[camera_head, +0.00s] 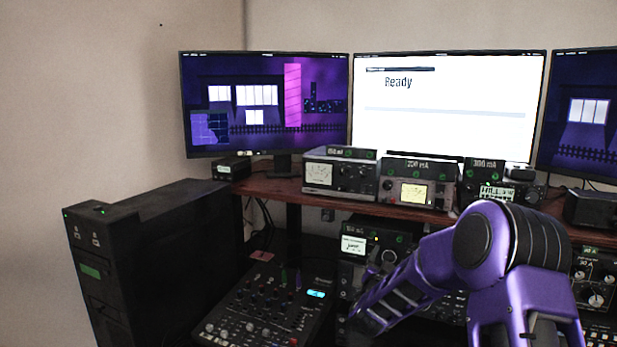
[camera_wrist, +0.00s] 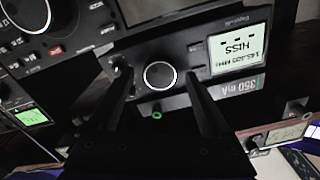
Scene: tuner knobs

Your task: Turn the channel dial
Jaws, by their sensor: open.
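A round black dial (camera_wrist: 160,76) with a pale ring sits on the front of a grey radio unit in the wrist view. Its small white display (camera_wrist: 239,49) reads "HISS" upside down, beside a "350 mA" tag (camera_wrist: 233,87). I cannot read any label naming the dial. My gripper (camera_wrist: 157,74) is open, with one dark finger on each side of the dial. Nothing is between the fingers but the dial; contact is not clear. In the head view a similar unit with a lit display (camera_head: 354,244) and knob (camera_head: 389,256) stands under the shelf; my arm hides part of it.
More meter units stand on the brown shelf (camera_head: 285,190) under the monitors (camera_head: 450,100). A mixer (camera_head: 262,310) lies lower left, beside a black cabinet (camera_head: 155,255). In the wrist view, another unit with a large knob (camera_wrist: 27,12) is close at upper left.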

